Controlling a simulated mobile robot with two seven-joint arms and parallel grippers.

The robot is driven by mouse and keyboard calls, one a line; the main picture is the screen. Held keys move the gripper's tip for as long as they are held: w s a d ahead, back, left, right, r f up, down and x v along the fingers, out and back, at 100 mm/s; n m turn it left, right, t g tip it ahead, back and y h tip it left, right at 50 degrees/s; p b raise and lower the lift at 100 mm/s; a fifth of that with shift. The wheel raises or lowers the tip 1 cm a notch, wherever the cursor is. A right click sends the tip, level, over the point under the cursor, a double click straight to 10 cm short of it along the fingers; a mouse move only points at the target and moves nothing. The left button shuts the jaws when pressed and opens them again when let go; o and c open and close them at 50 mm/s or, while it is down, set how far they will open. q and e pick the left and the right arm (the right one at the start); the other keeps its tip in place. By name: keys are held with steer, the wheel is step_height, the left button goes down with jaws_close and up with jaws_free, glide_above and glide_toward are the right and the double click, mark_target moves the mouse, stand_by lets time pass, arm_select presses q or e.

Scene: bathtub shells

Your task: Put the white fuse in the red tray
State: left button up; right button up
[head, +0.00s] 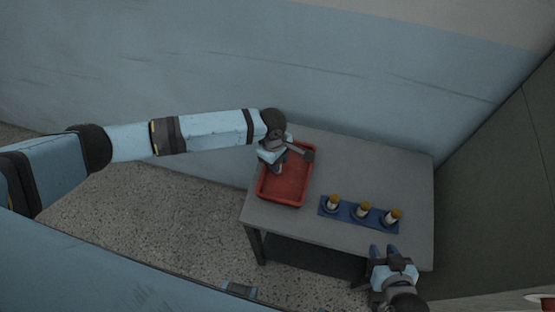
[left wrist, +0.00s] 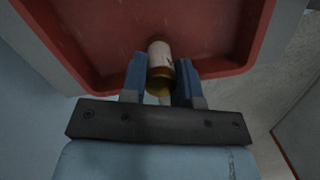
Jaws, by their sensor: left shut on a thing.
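The red tray (head: 287,190) lies on the grey table, at its left side. My left gripper (head: 277,168) is over the tray's upper left part. In the left wrist view my left gripper (left wrist: 160,75) is shut on the white fuse (left wrist: 159,52), which has a white body and an amber cap. The fuse points into the tray (left wrist: 205,50); I cannot tell whether it touches the tray floor. In the head view the gripper mostly hides the fuse. My right gripper (head: 384,250) is at the table's front edge, fingers apart, with nothing visible between them.
The grey table (head: 370,165) is bare behind the rack. A blue-grey wall stands behind the table, and a dark panel (head: 500,170) is at the right.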

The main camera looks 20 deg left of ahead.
arm_select(q)
steer(key=shift+f, duration=0.1)
steer(key=o, duration=0.9)
